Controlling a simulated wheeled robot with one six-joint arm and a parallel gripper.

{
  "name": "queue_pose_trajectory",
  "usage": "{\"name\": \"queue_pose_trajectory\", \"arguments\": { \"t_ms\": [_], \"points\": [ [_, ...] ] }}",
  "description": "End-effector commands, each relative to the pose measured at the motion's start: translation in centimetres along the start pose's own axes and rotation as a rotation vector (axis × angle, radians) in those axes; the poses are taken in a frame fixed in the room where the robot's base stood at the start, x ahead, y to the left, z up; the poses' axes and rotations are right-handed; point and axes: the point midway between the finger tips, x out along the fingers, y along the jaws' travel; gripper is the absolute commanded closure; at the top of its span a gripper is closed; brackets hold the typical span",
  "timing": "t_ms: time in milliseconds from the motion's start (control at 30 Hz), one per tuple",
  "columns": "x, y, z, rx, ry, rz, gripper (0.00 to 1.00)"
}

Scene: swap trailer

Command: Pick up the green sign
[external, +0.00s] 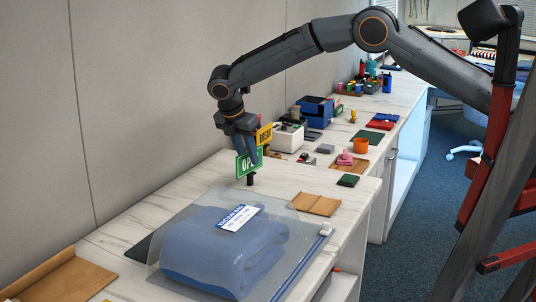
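The green sign (243,168) with white letters "OPE" showing is at the back of the near counter, above a small black post (250,180). My gripper (249,154) points down right at the sign, and its fingers overlap the sign's upper part in the external view. I cannot tell whether the fingers are closed on the sign or only around or in front of it. A yellow sign (264,134) with dark letters shows just behind and to the right of the gripper; part of it is hidden.
A clear bag with a folded blue item (215,255) fills the counter's front. A brown folded wallet-like item (315,204) lies to the right. A white box (286,137), a blue box (315,110) and small items stand farther back. Bare counter lies left of the sign.

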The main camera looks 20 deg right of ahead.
Motion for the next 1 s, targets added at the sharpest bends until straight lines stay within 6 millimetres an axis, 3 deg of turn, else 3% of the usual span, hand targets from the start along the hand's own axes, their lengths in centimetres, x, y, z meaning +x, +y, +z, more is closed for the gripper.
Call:
{"name": "queue_pose_trajectory", "arguments": {
  "t_ms": [367,567,1000],
  "points": [
    [0.18,0.00,-0.08,0.000,0.000,0.000,0.73],
    [0.18,0.00,-0.07,0.000,0.000,0.000,1.00],
    [-0.63,0.06,0.25,0.001,0.000,0.002,1.00]
  ]
}}
